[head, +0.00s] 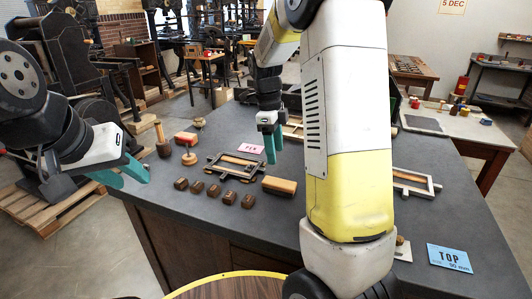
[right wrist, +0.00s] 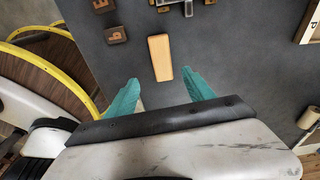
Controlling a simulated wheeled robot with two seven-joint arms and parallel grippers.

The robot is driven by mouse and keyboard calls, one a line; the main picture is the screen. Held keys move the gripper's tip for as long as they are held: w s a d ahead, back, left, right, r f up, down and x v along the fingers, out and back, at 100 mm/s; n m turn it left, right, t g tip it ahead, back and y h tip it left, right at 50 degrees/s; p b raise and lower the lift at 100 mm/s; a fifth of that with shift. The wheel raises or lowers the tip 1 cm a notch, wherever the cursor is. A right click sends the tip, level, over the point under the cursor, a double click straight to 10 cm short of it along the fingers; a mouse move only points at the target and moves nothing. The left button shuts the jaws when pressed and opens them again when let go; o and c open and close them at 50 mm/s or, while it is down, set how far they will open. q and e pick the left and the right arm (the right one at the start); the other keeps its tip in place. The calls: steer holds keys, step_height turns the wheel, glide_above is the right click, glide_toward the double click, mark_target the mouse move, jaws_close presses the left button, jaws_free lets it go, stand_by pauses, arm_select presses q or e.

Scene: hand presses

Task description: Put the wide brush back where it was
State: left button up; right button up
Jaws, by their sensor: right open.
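A tan oblong wooden piece (head: 279,185) lies on the grey table in front of the small frame; I cannot tell whether it is the wide brush, as no bristles show. In the right wrist view the same piece (right wrist: 160,57) lies ahead of and between the fingertips, apart from them. My right gripper (head: 272,145) is open and empty above the table; its spread teal fingers show in the right wrist view (right wrist: 160,92). My left gripper (head: 124,175) is open and empty off the table's left edge.
Several dark letter blocks (head: 207,189) stand in a row near the front edge. My right arm hides the table's middle.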

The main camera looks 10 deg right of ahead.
steer(key=s+a+r+n+t+y, duration=0.1)
steer(key=s+r+n+t, duration=0.1)
steer(key=s+n, duration=0.5)
steer(key=s+a+r+n+t+y, duration=0.1)
steer(key=s+a+r+n+t, duration=0.1)
steer(key=s+r+n, duration=0.3)
steer(key=s+a+r+n+t+y, duration=0.1)
steer(key=s+a+r+n+t, duration=0.1)
steer(key=s+n, duration=0.7)
steer(key=shift+s+r+n+t, duration=0.25)
steer(key=shift+r+n+t, duration=0.25)
steer(key=shift+r+n, duration=1)
steer(key=shift+f+n, duration=0.4)
steer(key=shift+f, duration=0.05)
